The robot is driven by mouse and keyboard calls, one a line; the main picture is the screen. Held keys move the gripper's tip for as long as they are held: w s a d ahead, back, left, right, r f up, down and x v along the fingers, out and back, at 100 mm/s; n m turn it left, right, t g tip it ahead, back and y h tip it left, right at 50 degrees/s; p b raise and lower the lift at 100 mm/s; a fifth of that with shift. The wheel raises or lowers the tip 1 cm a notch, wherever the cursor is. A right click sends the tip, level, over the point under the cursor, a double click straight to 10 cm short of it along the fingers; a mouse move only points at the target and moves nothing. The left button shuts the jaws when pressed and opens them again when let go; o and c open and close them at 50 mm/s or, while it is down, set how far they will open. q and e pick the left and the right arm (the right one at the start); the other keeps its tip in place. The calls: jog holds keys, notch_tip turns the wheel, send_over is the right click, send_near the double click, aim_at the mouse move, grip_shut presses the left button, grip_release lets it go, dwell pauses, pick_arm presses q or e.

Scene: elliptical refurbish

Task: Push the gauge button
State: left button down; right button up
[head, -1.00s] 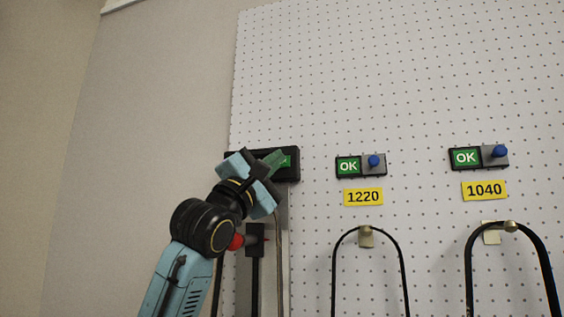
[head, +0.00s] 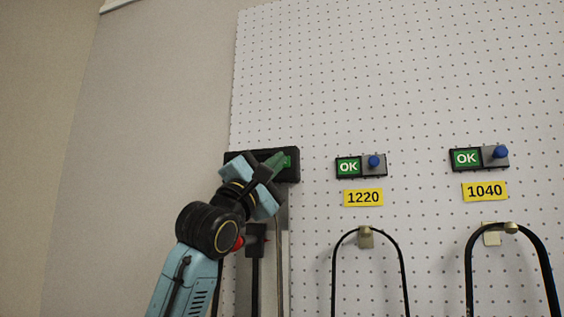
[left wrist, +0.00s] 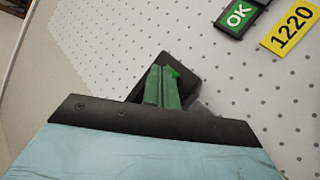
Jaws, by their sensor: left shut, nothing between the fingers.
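A black gauge panel (head: 292,166) is mounted on the white pegboard at the left. A patch of green shows at its right part, beside my fingertips. My left gripper (head: 275,162) is in front of this panel, its green fingers shut and empty, pointing at it. In the left wrist view the closed green fingers (left wrist: 162,88) overlap the dark panel (left wrist: 188,76) behind them. The gripper hides much of the panel, so I cannot see its button or tell whether the fingers touch it. My right gripper is not in view.
Two more gauges with green OK screens and blue buttons, one above the 1220 label (head: 363,197) and one above the 1040 label (head: 484,190), are to the right. Black loops hang from hooks below them. A red-tipped dark fixture is beside my wrist.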

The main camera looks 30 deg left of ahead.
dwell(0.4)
pick_arm(q)
jog(key=shift+s+d, duration=0.1)
jog(key=shift+s, duration=0.4)
jog(key=shift+s+b, duration=0.1)
jog(key=shift+b, duration=0.2)
jog(key=s+b, duration=0.1)
jog(key=s, duration=0.1)
jog(key=s+d+b, duration=0.1)
jog(key=s, duration=0.2)
jog(key=shift+s+d, duration=0.2)
jog(key=shift+s, duration=0.15)
jog(key=shift+y, duration=0.3)
